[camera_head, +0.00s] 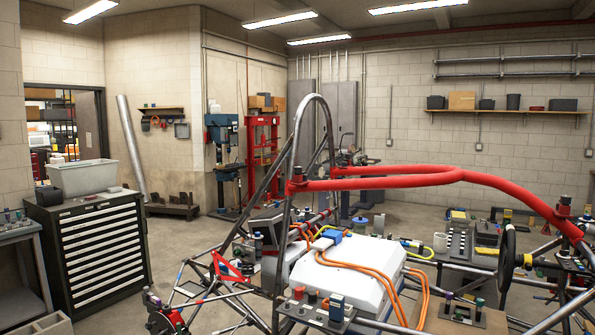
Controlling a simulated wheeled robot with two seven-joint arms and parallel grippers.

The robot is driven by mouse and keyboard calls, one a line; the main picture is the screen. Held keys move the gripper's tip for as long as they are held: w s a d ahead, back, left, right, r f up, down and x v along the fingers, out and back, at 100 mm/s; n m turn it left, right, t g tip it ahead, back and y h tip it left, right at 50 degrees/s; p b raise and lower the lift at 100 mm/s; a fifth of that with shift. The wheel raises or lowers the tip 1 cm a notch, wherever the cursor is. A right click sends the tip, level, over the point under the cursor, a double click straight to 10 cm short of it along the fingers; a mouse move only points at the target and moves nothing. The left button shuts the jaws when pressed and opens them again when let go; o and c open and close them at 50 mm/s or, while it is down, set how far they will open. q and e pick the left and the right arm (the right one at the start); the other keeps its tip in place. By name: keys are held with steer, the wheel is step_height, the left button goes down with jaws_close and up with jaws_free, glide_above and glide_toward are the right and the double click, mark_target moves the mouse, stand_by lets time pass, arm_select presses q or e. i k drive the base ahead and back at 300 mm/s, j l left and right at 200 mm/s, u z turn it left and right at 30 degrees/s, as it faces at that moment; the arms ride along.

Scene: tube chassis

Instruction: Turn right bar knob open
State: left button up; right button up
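A tube chassis fills the lower right of the head view. A padded red bar (408,179) runs across it, with a looped middle, and slopes down to the right edge. A small dark knob with a red base (564,204) stands upright on the right part of the bar. A similar dark and red knob (297,177) stands at the bar's left end, by the roll hoop (296,120). Both are too small to tell how far they are turned. Neither of my grippers shows in this view.
A white box (350,265) with orange cables sits inside the chassis. A steering wheel (507,258) stands at the right. A black drawer cabinet (90,252) with a grey bin (80,177) is at the left. Free floor (180,240) lies between cabinet and chassis.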

mark_target(298, 170)
steer(key=i+l+z, duration=0.55)
steer(key=i, duration=0.35)
steer(key=i+l+z, duration=0.3)
steer(key=i, duration=0.2)
